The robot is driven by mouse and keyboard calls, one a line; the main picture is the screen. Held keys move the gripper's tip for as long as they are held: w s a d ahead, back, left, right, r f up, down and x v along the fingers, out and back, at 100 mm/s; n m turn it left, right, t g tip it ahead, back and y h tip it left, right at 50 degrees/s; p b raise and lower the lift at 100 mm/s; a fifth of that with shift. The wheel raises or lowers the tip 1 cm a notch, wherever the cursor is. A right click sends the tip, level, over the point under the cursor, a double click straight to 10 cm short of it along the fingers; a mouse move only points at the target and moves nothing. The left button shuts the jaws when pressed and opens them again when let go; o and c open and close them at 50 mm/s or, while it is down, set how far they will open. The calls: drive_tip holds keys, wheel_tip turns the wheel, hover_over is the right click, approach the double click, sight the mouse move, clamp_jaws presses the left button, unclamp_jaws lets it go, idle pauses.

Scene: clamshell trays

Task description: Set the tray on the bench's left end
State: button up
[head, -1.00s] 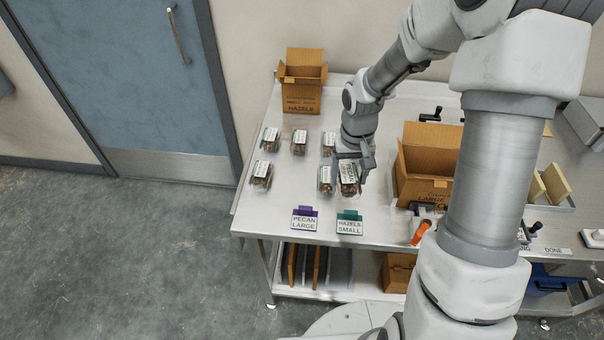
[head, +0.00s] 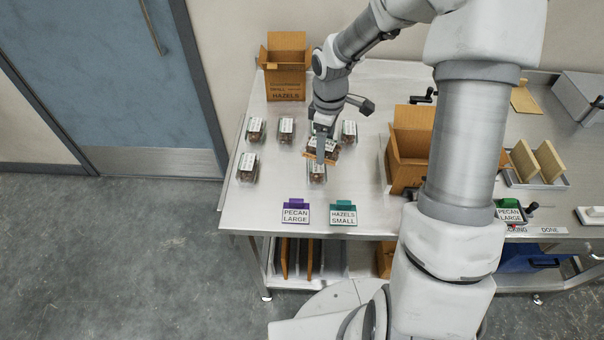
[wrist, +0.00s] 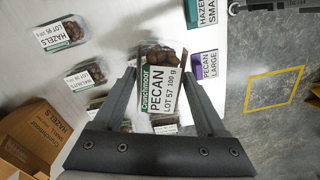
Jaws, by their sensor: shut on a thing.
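My gripper (head: 322,150) is shut on a clear clamshell tray of brown nuts (head: 331,145), held above the left part of the steel bench (head: 262,205). In the wrist view the tray (wrist: 158,75) sits between both fingers, its white label reading PECAN, LOT 57, 100 g. In the head view my gripper partly hides it. Several similar trays stand on the bench below and around it, one (head: 317,173) just in front of it and one (head: 348,132) to its right.
An open HAZELS carton (head: 286,85) stands at the back left, another open carton (head: 408,155) to the right. A purple PECAN LARGE sign (head: 295,213) and a teal HAZELS SMALL sign (head: 343,214) stand at the front edge. Bare bench shows at the front left.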

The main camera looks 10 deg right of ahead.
drive_tip(key=n, duration=0.2)
drive_tip(key=w+n, duration=0.1)
drive_tip(key=n, duration=0.1)
drive_tip(key=n+b, duration=0.1)
drive_tip(key=n, duration=0.1)
drive_tip(key=shift+w+f, duration=0.2)
drive_tip(key=shift+w, duration=0.2)
drive_tip(key=n, duration=0.2)
drive_tip(key=w+n, duration=0.1)
drive_tip(key=n, duration=0.2)
drive_tip(key=shift+w+d+f+b, duration=0.1)
drive_tip(key=shift+w+d+b, duration=0.1)
drive_tip(key=shift+b, duration=0.2)
drive_tip(key=w+a+f+n, duration=0.1)
drive_tip(key=a+f+n, duration=0.1)
drive_tip(key=a+n, duration=0.1)
drive_tip(key=w+a+f+n+b, duration=0.1)
drive_tip(key=a+f+n, duration=0.1)
drive_tip(key=a+n, duration=0.2)
drive_tip(key=w+a+f+n+b, duration=0.1)
drive_tip(key=a+f+n, duration=0.2)
drive_tip(key=a, duration=0.1)
drive_tip(key=shift+n, duration=0.4)
drive_tip(key=shift+f, duration=1.95)
drive_tip(key=shift+f, duration=0.1)
drive_tip(key=o, duration=1.4)
